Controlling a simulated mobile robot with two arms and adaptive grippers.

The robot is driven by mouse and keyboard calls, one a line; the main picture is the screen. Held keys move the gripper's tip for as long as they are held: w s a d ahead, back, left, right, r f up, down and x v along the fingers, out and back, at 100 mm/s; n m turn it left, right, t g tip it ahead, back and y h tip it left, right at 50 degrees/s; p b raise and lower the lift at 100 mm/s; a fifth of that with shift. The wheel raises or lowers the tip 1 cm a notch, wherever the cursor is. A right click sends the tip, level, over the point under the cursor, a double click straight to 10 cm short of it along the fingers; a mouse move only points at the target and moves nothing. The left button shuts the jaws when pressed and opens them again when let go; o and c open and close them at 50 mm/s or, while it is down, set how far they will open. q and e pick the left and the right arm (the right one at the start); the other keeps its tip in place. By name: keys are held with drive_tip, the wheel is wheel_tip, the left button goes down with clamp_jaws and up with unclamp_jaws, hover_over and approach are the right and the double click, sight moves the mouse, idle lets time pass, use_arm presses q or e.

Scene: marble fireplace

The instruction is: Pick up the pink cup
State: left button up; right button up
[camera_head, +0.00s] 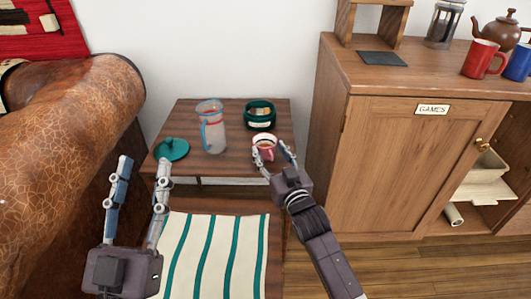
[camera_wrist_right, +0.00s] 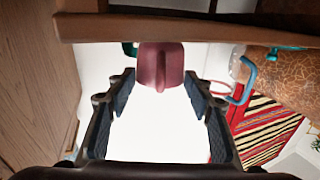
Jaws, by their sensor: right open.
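The pink cup (camera_head: 265,141) stands upright near the front right of the small wooden side table (camera_head: 188,113). Its inside looks pale, with something dark orange in it. My right gripper (camera_head: 272,152) is open, with its two fingertips at either side of the cup's front. In the right wrist view the cup (camera_wrist_right: 160,66) sits centred just past the open fingertips (camera_wrist_right: 160,84), with its handle facing the camera; contact cannot be told. My left gripper (camera_head: 144,161) is open and empty in front of the table, at lower left.
A leather armchair (camera_head: 70,130) stands left, a wooden cabinet (camera_head: 375,150) right. A striped cloth (camera_head: 218,255) lies in front.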

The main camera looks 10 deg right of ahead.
clamp_jaws()
drive_tip(key=shift+r, duration=0.2)
idle(0.5)
